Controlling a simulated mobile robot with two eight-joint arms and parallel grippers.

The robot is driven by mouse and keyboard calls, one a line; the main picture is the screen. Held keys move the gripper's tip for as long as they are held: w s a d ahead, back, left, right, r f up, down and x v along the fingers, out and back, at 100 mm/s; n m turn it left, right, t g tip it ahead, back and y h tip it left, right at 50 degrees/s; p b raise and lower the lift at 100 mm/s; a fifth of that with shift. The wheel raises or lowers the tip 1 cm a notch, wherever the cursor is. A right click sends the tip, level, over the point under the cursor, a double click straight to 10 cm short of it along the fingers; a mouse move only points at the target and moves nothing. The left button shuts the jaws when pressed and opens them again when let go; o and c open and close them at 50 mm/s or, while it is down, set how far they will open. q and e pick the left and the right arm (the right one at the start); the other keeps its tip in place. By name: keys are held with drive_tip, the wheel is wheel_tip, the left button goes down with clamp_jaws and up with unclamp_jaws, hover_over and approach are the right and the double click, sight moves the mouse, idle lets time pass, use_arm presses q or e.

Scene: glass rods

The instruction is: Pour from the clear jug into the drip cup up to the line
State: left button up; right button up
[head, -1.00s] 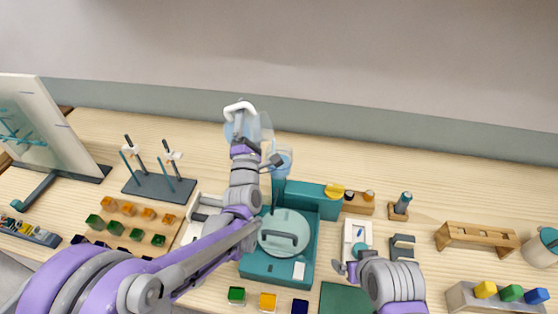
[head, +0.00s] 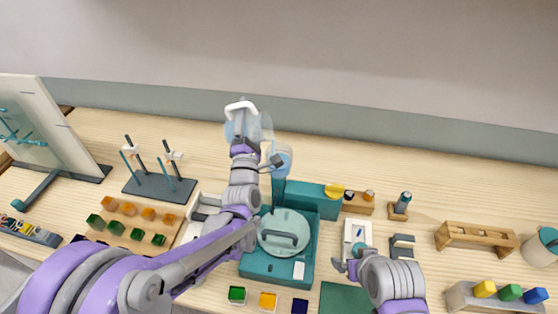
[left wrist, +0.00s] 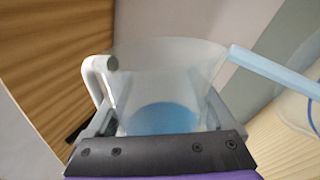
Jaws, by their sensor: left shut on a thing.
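My left gripper (head: 243,140) is shut on the clear jug (head: 265,126) and holds it tilted beside and above the drip cup (head: 282,157). In the left wrist view the jug (left wrist: 165,75) has a pale handle and blue liquid at its bottom. A light blue stream (left wrist: 275,70) runs from its rim toward the right. The clear drip cup (left wrist: 312,108) shows partly at the right edge there, with a blue line on it. In the head view the cup looks blue inside; its exact level against the line is unclear.
A teal machine with a round lid (head: 284,233) stands below the cup. A dark stand with rods (head: 158,185) and a rack of orange and green blocks (head: 130,225) are at left. Wooden holders (head: 475,236) stand at right. The back of the table is mostly clear.

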use_arm(q)
drive_tip(key=shift+d+r+m, duration=0.1)
drive_tip(key=shift+r+m, duration=0.1)
drive_tip(key=shift+m, duration=0.1)
use_arm(e)
drive_tip(key=shift+w+r, duration=0.2)
drive_tip(key=shift+r, duration=0.05)
use_arm(q)
drive_tip(key=shift+w+f, duration=0.1)
use_arm(e)
drive_tip(key=shift+f, duration=0.15)
use_arm(q)
drive_tip(key=shift+f+n, duration=0.1)
drive_tip(key=shift+n, duration=0.7)
drive_tip(key=n+y, duration=0.2)
drive_tip(key=shift+w+d+n, duration=0.1)
drive_tip(key=shift+w+n, duration=0.1)
drive_tip(key=shift+n, duration=0.1)
drive_tip(key=n+g+y, duration=0.1)
drive_tip(key=n, duration=0.2)
drive_tip(key=n+g+y, duration=0.1)
drive_tip(key=n, duration=0.2)
drive_tip(key=f+n+g+b, duration=0.1)
drive_tip(key=n, duration=0.3)
drive_tip(key=shift+w+d+f+g+y, duration=0.1)
drive_tip(key=shift+w+d+g+y, duration=0.2)
drive_tip(key=shift+d+y, duration=0.1)
use_arm(e)
drive_tip(key=shift+s+f, duration=0.6)
drive_tip(key=shift+f, duration=0.2)
